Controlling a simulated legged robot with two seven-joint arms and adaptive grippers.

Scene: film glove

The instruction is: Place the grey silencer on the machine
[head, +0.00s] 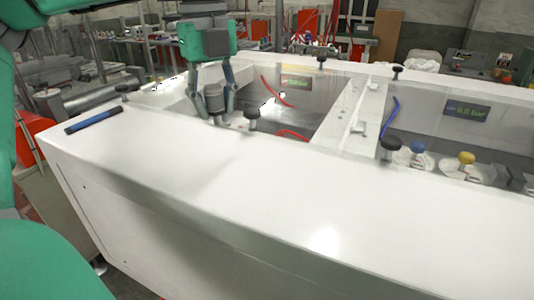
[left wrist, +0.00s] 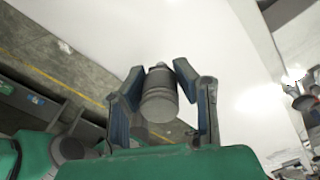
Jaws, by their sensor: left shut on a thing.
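The grey silencer (head: 214,100) is a ribbed cylinder with a narrower end. My left gripper (head: 215,108) hangs from above at the far left part of the machine and is shut on it. The left wrist view also shows the silencer (left wrist: 160,97) between the two fingers of my left gripper (left wrist: 159,72). The machine (head: 220,190) is a long white housing with recessed openings in its top. The silencer is beside a black knob (head: 252,114) near the left opening. I cannot tell whether it touches the machine. My right gripper is not in view.
Black knobs stand along the rims, one nearer the middle (head: 390,144). Blue (head: 417,147) and yellow (head: 466,158) knobs are at the right. A dark blue bar (head: 93,120) lies on the left end. A red hose (head: 275,91) runs inside the opening. The front top is clear.

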